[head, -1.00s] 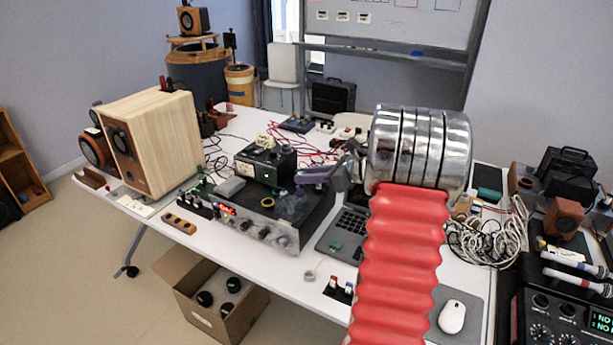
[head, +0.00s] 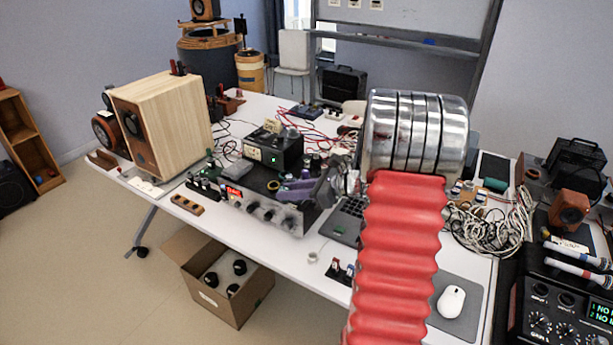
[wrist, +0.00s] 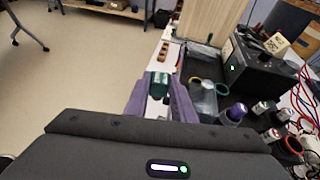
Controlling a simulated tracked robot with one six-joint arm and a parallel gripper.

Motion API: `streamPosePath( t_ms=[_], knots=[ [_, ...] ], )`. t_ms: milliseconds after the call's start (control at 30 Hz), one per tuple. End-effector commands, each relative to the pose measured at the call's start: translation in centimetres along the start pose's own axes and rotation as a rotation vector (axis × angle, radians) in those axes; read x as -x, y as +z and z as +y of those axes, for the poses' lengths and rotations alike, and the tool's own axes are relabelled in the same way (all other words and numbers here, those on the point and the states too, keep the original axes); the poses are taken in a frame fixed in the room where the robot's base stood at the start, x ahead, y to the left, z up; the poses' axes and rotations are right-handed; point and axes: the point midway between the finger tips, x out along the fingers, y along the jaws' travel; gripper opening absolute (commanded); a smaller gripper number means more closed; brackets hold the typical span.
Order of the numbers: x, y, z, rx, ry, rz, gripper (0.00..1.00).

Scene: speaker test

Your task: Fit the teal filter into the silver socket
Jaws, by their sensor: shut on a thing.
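My gripper (wrist: 158,98) has purple fingers and is shut on a teal piece (wrist: 158,80), which looks like the filter. In the wrist view the piece shows between the fingertips, with its lower part partly hidden. In the head view my gripper (head: 290,190) is over the front part of the dark-topped amplifier with a silver front panel (head: 262,210). The held piece is too small to make out there. I cannot clearly pick out the silver socket in either view.
A clear jar (wrist: 203,98) stands close right of the fingers, with a purple-topped jar (wrist: 235,113) and several small cylinders beyond. A black box with a green light (head: 273,152) stands behind. A wooden speaker (head: 165,125) is at left, a laptop (head: 347,222) at right.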

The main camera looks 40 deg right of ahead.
Motion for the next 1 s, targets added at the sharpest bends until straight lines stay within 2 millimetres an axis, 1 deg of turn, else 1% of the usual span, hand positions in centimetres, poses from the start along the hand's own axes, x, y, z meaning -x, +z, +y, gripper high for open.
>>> streamPosePath(
  t_ms=[33, 67, 100, 167, 200, 267, 400, 500, 600, 700, 800, 1000],
  knots=[
    [-1.2, -0.5, 1.6, 0.007, 0.029, 0.001, 0.01],
    [-1.9, -0.7, 2.6, 0.012, 0.044, 0.001, 0.01],
    [-2.9, -1.1, 4.0, 0.022, 0.068, 0.001, 0.01],
    [-4.5, -1.7, 6.1, 0.036, 0.104, 0.001, 0.01],
    [-5.5, -2.2, 7.6, 0.046, 0.129, 0.001, 0.01],
    [-7.1, -2.8, 9.9, 0.061, 0.166, 0.002, 0.01],
    [-10.8, -4.3, 14.9, 0.097, 0.250, 0.002, 0.01],
    [-13.2, -5.3, 18.2, 0.120, 0.306, 0.002, 0.01],
    [-15.3, -6.1, 21.1, 0.142, 0.354, 0.002, 0.01],
    [-16.8, -6.7, 23.1, 0.157, 0.387, 0.001, 0.01],
    [-17.7, -6.9, 24.2, 0.167, 0.405, 0.000, 0.01],
    [-18.0, -7.1, 24.6, 0.170, 0.410, 0.000, 0.01]
  ],
)
